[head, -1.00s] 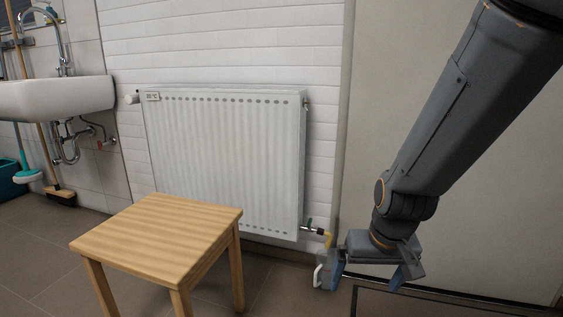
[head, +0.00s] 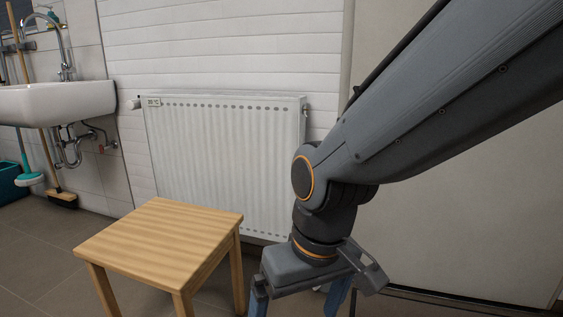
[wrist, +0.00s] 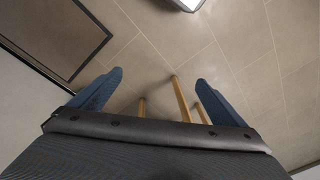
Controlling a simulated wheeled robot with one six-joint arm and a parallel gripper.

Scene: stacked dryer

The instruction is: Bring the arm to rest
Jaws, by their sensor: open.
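My gripper (head: 298,300) hangs low in the head view, just right of a wooden stool and in front of the radiator. Its two blue fingers point down and stand apart, with their tips cut off by the frame's lower edge. In the wrist view my gripper (wrist: 165,88) also shows both blue fingers wide apart. No object is held between them. Stool legs (wrist: 180,103) appear beyond the fingers there.
The wooden stool (head: 165,240) stands close on the left. A white radiator (head: 220,160) is on the wall behind, with a sink (head: 60,100) at far left. A dark-edged floor mat (wrist: 50,35) lies by the door. Tiled floor (wrist: 235,55) is open between.

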